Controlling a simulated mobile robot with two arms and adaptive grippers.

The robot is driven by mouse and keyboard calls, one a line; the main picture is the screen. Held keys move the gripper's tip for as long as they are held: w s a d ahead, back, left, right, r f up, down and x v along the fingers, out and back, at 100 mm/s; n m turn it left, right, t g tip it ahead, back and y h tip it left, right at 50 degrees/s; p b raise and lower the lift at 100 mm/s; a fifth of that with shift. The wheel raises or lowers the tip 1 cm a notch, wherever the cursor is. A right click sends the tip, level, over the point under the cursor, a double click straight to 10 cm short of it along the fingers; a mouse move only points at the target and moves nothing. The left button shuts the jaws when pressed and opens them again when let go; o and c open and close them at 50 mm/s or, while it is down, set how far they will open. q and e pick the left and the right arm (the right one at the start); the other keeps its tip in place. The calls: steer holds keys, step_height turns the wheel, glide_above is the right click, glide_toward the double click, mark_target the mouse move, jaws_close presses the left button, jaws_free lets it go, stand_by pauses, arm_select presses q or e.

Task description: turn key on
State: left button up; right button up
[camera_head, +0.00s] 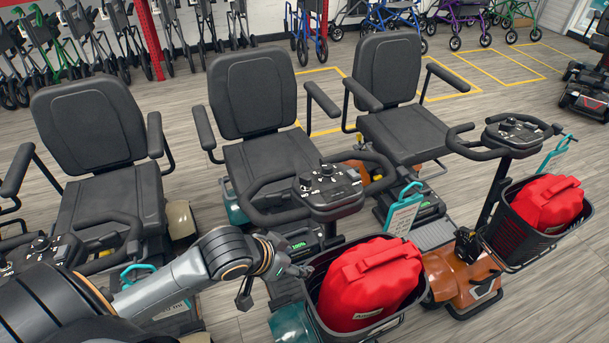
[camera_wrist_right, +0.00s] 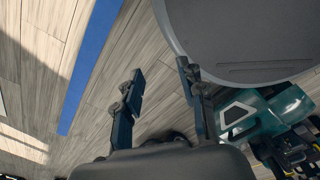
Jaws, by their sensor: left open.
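The middle scooter's dark control console (camera_head: 328,185) has black handlebars and knobs on its top. I cannot make out a key on it. My left gripper (camera_head: 274,284) is open, below and to the left of this console, beside the front basket. Nothing shows between its fingers. My right gripper (camera_wrist_right: 160,100) is open and empty in the right wrist view, over the wood floor. It is not in the head view. The right scooter's console (camera_head: 513,134) and part of the left scooter's console (camera_head: 42,253) also show.
A red bag (camera_head: 372,285) fills the middle scooter's basket, close to my left gripper. Another red bag (camera_head: 548,203) sits in the right scooter's basket. Black seats (camera_head: 252,95) stand behind the consoles. Walkers (camera_head: 395,20) line the back. Floor is clear at bottom right.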

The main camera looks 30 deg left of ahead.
arm_select(q)
steer(key=w+a+r+t, duration=0.1)
steer(key=w+a+r, duration=0.4)
steer(key=w+r, duration=0.2)
steer(key=n+t, duration=0.1)
steer(key=n, duration=0.1)
glide_toward(304, 176)
steer(key=p+x, duration=0.1)
steer(key=x, duration=0.8)
steer(key=shift+w+d+f+p, duration=0.1)
steer(key=shift+w+d+p, duration=0.05)
steer(key=shift+p, duration=0.15)
steer(key=shift+w+d+f, duration=0.1)
steer(key=shift+w+f, duration=0.1)
steer(key=shift+f, duration=0.05)
arm_select(e)
steer(key=shift+s+a+r, duration=0.1)
steer(key=shift+a+r, duration=0.5)
steer(key=shift+r, duration=0.2)
arm_select(q)
steer(key=shift+c, duration=0.2)
arm_select(e)
steer(key=shift+a, duration=0.1)
arm_select(q)
steer(key=c, duration=1.1)
